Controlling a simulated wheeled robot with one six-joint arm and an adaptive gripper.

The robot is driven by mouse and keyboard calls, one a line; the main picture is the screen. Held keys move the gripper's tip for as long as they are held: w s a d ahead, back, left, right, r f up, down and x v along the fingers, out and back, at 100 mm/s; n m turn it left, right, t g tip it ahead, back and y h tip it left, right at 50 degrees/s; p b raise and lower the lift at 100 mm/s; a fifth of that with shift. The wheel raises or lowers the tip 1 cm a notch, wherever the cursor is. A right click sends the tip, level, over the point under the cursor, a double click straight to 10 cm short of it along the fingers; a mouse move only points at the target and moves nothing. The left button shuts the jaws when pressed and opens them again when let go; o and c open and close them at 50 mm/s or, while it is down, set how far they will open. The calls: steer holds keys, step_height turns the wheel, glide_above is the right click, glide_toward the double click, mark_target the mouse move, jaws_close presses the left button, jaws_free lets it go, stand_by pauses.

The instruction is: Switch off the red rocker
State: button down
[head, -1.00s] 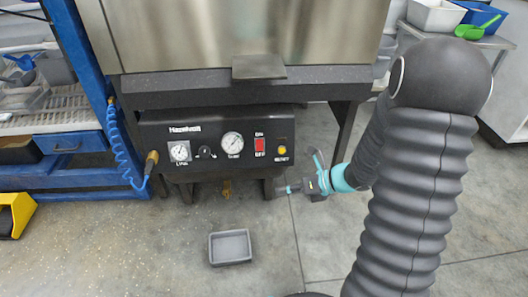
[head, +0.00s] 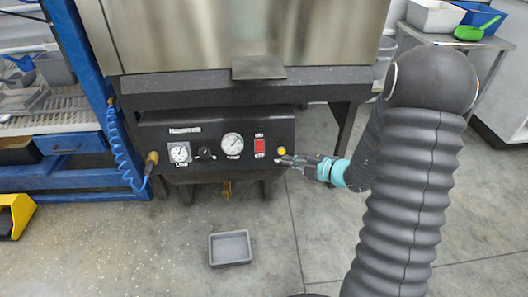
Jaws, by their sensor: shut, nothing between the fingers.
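The red rocker (head: 259,145) is set in the right half of the black control panel (head: 216,125) on the hopper's front. ON and OFF labels sit above and below it; which side is pressed is too small to tell. My gripper (head: 281,159) is shut and empty. Its tip is at the panel's lower right, just below the yellow button (head: 282,151) and to the right of and slightly below the rocker. I cannot tell whether the tip touches the panel.
Two gauges (head: 232,144) and a black knob (head: 205,153) sit left of the rocker. A blue coiled hose (head: 120,150) hangs at the left by a blue rack. A grey tray (head: 230,248) lies on the floor below. The floor right of the hopper is clear.

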mark_target(259, 150)
steer(key=shift+a, duration=0.1)
steer(key=shift+w+d+f+b+x, duration=0.15)
steer(key=shift+w+d+b+x, duration=0.2)
steer(key=shift+x, duration=1.75)
steer(key=shift+w+d+f+b+x, duration=0.15)
steer(key=shift+w+d+b+x, duration=0.2)
steer(key=shift+x, duration=1.75)
steer(key=shift+w+d+f+b+x, duration=0.1)
steer(key=shift+w+d+b+x, duration=0.25)
steer(key=shift+x, duration=1.8)
steer(key=shift+d, duration=0.1)
steer(key=shift+d+f+b, duration=0.2)
steer(key=shift+f+b, duration=0.05)
steer(key=shift+b, duration=0.05)
steer(key=shift+a+r, duration=0.1)
steer(key=shift+a, duration=0.3)
steer(key=shift+d, duration=0.1)
